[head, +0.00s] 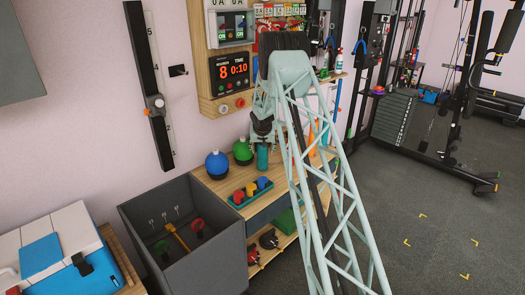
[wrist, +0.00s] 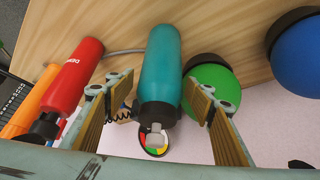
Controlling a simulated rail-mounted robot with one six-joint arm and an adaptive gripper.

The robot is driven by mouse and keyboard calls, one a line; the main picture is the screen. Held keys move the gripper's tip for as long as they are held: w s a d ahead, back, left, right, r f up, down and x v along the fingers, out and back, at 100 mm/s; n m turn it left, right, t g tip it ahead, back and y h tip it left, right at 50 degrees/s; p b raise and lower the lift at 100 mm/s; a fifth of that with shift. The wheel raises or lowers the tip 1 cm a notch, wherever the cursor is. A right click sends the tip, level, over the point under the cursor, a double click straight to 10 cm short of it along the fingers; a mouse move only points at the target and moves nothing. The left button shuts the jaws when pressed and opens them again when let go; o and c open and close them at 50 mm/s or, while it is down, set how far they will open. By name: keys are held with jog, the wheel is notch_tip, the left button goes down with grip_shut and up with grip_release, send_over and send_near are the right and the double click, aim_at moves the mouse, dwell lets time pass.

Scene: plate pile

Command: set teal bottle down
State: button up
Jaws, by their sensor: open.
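The teal bottle (wrist: 162,70) stands on the wooden shelf top, its dark cap towards the bottom of the wrist view. In the head view the bottle (head: 262,157) shows just below my gripper (head: 262,132), which hides its upper part. My gripper (wrist: 152,105) is open in the wrist view, one finger on each side of the bottle's upper part. There are visible gaps between both fingers and the bottle.
A red bottle (wrist: 74,75) and an orange bottle (wrist: 35,100) are close on the left in the wrist view. A green ball-shaped item (wrist: 210,88) and a blue one (wrist: 298,45) are on the right.

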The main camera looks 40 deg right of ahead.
jog(key=v, duration=1.1)
jog(key=shift+r+p, duration=0.35)
jog(key=shift+r, duration=0.05)
jog(key=shift+s+a, duration=0.15)
dwell(0.3)
